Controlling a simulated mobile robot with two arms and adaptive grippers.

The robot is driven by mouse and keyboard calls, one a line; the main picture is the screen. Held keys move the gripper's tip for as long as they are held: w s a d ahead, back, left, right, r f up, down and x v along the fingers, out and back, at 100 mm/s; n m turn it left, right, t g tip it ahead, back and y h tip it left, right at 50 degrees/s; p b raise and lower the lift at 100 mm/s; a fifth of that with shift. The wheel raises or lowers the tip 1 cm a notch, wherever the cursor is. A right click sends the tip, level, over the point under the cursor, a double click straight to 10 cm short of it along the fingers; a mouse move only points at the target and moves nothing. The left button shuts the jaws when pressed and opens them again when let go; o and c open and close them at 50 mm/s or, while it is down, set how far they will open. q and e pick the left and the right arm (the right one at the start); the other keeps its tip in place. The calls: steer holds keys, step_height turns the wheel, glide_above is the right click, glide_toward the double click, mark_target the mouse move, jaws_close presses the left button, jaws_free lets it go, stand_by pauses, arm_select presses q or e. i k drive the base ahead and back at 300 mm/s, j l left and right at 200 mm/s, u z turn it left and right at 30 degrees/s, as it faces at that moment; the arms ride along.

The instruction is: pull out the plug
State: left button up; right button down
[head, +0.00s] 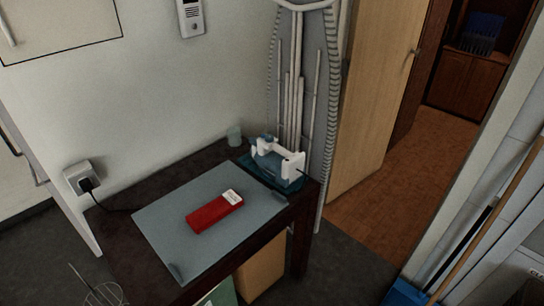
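A black plug (87,185) sits in a white wall socket (79,177) at the left of the head view, low on the wall just beyond the table's left corner. A dark cord runs from the plug down to the table's back left edge, where I lose sight of it. Neither of my grippers can be made out in this view.
A wire whisk-like thing (103,294) is at bottom left.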

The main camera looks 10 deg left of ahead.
mark_target(86, 185)
steer(key=u, duration=1.7)
steer(key=i+j, duration=0.15)
steer(key=j, duration=0.25)
steer(key=i+j+u, duration=0.1)
steer(key=j, duration=0.35)
steer(key=i+j, duration=0.15)
steer(key=j, duration=0.25)
